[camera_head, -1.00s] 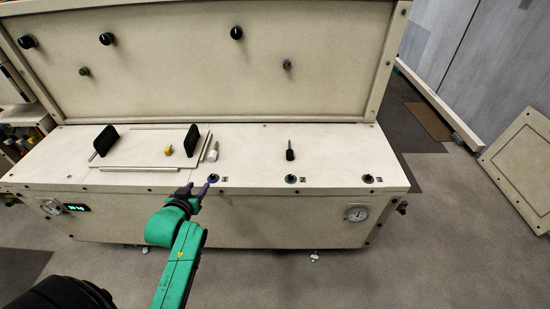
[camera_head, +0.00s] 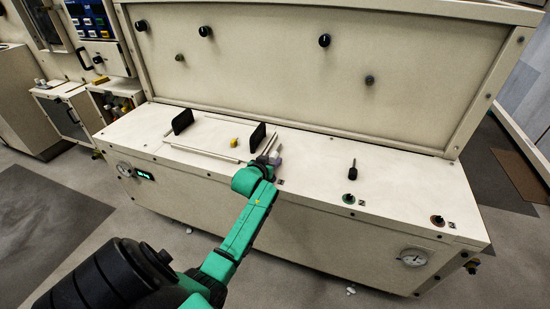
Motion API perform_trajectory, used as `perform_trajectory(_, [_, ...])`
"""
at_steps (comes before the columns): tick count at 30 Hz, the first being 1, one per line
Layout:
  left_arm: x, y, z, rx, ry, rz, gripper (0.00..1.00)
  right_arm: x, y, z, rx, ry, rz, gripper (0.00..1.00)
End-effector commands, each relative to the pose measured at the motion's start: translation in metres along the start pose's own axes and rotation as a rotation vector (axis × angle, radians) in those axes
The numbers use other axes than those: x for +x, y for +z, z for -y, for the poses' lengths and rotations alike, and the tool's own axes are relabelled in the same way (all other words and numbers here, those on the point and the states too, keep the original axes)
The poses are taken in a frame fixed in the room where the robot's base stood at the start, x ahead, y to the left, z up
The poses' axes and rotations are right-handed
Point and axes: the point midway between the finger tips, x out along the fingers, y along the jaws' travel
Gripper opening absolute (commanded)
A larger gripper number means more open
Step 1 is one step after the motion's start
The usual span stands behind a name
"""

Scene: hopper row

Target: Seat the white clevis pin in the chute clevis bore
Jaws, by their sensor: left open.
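The white clevis pin (camera_head: 277,158) is on the pale bench top, right of the low framed area, partly covered by my gripper. My left gripper (camera_head: 269,159) is open and right at the pin. I cannot tell whether the fingers are around it or beside it. A third bore spot, near my left wrist, is hidden by the arm. No readable label shows which is the chute clevis bore. My right gripper is not in view.
A yellow piece (camera_head: 234,142) lies in the framed area between two black upright plates (camera_head: 182,121) (camera_head: 257,137). A black-handled pin (camera_head: 353,172) stands behind the green-ringed bore. A tall knobbed panel (camera_head: 270,65) rises behind the bench. The bench top toward the right is mostly clear.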

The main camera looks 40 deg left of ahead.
Motion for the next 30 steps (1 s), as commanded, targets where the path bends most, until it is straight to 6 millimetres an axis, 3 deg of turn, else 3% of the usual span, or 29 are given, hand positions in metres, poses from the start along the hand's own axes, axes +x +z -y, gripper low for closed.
perform_trajectory(2, [-0.001, -0.001, 0.000, 0.000, 0.000, 0.000, 0.49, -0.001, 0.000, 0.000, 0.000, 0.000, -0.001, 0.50])
perform_trajectory(4, [-0.001, 0.000, 0.000, 0.000, 0.000, 0.000, 0.30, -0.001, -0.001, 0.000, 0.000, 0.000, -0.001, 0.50])
perform_trajectory(6, [-0.001, 0.000, 0.000, 0.000, 0.000, 0.000, 0.03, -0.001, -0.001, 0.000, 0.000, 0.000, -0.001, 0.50])
perform_trajectory(7, [-0.001, 0.000, 0.000, 0.000, 0.000, 0.000, 0.00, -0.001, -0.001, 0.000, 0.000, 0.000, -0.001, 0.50])
perform_trajectory(16, [-0.002, -0.002, 0.000, 0.000, 0.000, 0.000, 0.00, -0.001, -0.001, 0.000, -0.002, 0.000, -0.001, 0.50])
perform_trajectory(20, [-0.006, -0.013, 0.000, 0.000, 0.000, -0.003, 0.00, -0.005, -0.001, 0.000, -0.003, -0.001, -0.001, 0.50])
perform_trajectory(25, [-0.021, -0.050, 0.000, 0.002, 0.000, -0.007, 0.00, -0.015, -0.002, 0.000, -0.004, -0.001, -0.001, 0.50])
perform_trajectory(30, [-0.046, -0.111, 0.000, 0.002, 0.000, -0.010, 0.00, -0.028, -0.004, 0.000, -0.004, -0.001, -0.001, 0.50])
